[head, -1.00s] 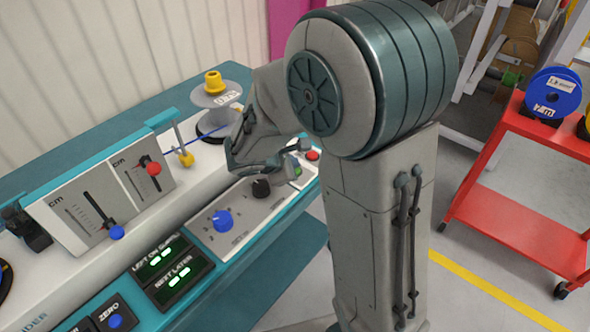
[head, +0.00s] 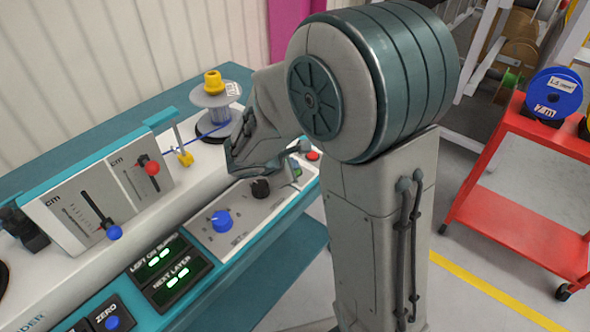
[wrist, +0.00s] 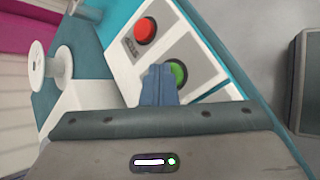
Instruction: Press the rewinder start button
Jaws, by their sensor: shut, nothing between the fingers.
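The green button (wrist: 179,74) sits on a grey plate on the rewinder's sloped panel in the wrist view; its left edge is covered by my fingers. A sliver of green shows in the head view (head: 297,171). The red button (wrist: 145,31) is above it in the wrist view. My gripper (wrist: 158,72) is shut and empty, its fingertips beside or over the green button. I cannot tell whether they touch it. In the head view my gripper (head: 299,148) is over the panel's right end. The take-up reel (head: 213,96) carries some blue cable.
A black knob (head: 260,188) and a blue knob (head: 221,221) stand on the panel left of my gripper. A cable guide (head: 184,157) stands near the reel. A red cart (head: 525,190) with a blue spool (head: 553,93) is at the right.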

